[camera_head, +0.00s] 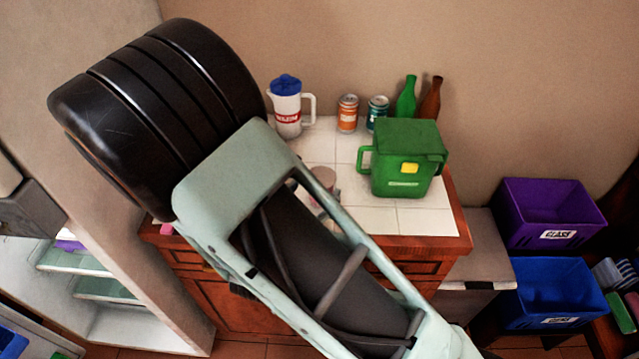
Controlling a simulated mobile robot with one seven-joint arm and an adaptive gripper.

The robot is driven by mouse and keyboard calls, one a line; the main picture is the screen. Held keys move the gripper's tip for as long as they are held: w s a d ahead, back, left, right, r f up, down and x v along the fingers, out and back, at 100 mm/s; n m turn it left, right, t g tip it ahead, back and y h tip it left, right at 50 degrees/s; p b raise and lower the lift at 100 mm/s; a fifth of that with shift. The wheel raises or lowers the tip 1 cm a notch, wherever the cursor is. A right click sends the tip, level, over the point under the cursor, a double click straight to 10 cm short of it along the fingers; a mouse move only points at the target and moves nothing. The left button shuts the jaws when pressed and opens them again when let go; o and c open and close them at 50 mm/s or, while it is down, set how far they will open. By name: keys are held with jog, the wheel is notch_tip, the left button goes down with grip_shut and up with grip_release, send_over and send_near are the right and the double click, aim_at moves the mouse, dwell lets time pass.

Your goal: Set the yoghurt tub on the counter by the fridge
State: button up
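The counter (425,221) has a white tiled top, a wooden edge and wooden drawers below. A small pale pinkish-grey round container (324,178) stands on or above the tiles, partly hidden behind my arm; it may be the yoghurt tub, but I cannot tell for sure. At the left, a pale open unit with greenish shelves (75,259) looks like the fridge. My arm crosses the middle of the view and covers the left part of the counter. My gripper does not show, so what it holds cannot be seen.
On the counter stand a white jug with a blue lid (287,104), an orange can (347,113), a teal can (377,112), a green bottle (406,98), a brown bottle (431,98) and a green lidded box (405,160). Purple (547,210) and blue (555,292) bins stand right. Front-right tiles are clear.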

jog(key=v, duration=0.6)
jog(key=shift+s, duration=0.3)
